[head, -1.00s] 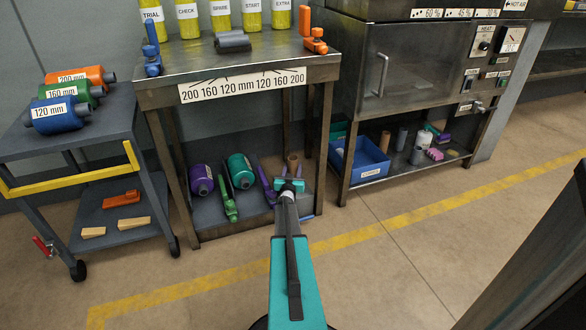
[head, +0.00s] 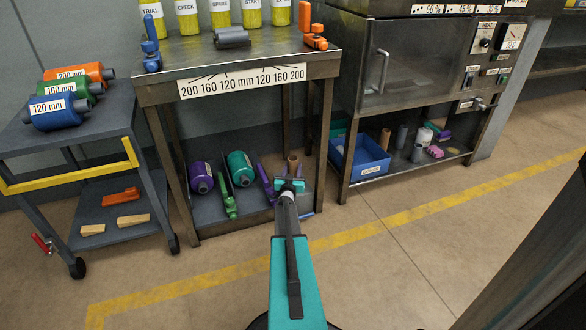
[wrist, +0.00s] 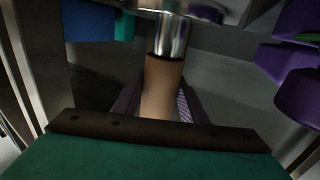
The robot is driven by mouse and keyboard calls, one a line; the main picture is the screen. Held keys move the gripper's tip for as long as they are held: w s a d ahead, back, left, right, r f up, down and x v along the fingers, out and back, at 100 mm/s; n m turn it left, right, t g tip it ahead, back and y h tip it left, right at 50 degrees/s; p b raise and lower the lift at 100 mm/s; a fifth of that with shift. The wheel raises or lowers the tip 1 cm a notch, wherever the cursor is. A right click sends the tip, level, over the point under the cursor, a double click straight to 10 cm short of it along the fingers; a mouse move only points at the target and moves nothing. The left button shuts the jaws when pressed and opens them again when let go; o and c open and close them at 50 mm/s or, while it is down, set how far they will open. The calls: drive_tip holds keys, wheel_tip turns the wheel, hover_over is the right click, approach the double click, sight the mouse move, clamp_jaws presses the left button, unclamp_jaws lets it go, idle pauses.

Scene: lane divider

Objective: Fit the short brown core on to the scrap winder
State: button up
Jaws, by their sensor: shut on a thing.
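In the wrist view a short brown core (wrist: 162,88) stands between the dark finger pads of my gripper (wrist: 158,108), which is shut on it. A shiny metal cylinder (wrist: 172,36), which may be the winder's spindle, lines up with the core's far end. Whether the core is around it or only against it, I cannot tell. In the head view my gripper (head: 290,185) is low at the bench's lower shelf, by an upright tan cylinder (head: 293,164). My gripper hides most of what it holds there.
Purple (head: 201,178) and teal (head: 240,168) rollers and a green tool (head: 228,200) lie left on that shelf. A bench leg (head: 324,140) and a blue crate (head: 366,160) stand right. A brown roll (head: 386,138) stands under the oven. The front floor is open.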

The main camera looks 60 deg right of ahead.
drive_tip(key=shift+f+b, duration=0.55)
drive_tip(key=shift+f, duration=0.6)
drive_tip(key=o, duration=1.1)
drive_tip(key=shift+a, duration=0.1)
drive_tip(key=p+v, duration=0.4)
drive_tip(key=v, duration=0.9)
drive_tip(key=shift+s+a+r, duration=0.2)
drive_tip(key=shift+a, duration=0.05)
idle(0.4)
